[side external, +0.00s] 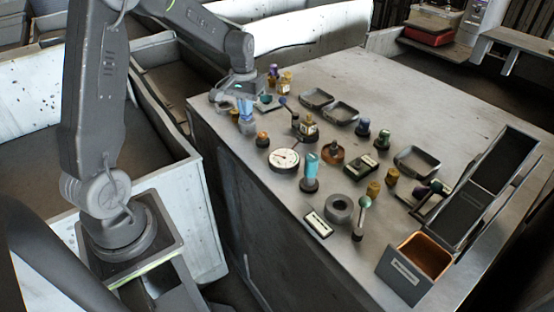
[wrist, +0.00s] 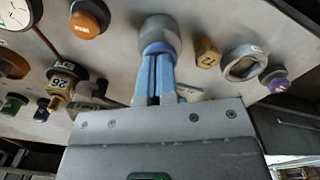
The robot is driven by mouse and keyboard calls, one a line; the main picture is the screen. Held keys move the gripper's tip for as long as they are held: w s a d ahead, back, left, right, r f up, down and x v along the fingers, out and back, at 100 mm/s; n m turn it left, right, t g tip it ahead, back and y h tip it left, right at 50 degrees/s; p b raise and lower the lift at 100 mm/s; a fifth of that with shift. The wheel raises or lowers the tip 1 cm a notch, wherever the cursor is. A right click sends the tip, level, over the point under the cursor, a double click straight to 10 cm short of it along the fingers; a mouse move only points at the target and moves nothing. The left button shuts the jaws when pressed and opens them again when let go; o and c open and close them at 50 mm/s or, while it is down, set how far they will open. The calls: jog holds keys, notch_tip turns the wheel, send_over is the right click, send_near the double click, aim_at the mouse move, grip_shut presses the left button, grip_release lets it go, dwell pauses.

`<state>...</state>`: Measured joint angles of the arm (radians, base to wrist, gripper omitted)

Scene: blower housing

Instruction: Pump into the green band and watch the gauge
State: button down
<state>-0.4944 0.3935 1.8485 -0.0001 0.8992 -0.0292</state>
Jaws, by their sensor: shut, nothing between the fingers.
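The gauge (side external: 284,160) is a round white dial lying on the bench. In the side view its needle and any green band are too small to read. Only a corner of a white dial (wrist: 14,12) shows at the top left of the wrist view. My gripper (side external: 244,112) points down at the bench's far left, its blue fingers (wrist: 158,62) together and empty. A round grey-blue knob (wrist: 160,34), probably the pump, sits right at the fingertips. It also shows below the gripper in the side view (side external: 247,127). I cannot tell if they touch.
An orange knob (side external: 262,139) stands close by, between the gripper and gauge. A yellow hex piece (wrist: 207,53) and a purple knob (wrist: 274,78) are on the other side. Several knobs and shallow trays (side external: 317,98) crowd the middle. The bench's back right is clear.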

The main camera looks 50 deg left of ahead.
jog(key=shift+f, duration=0.4)
jog(key=shift+r, duration=1.25)
dwell(0.4)
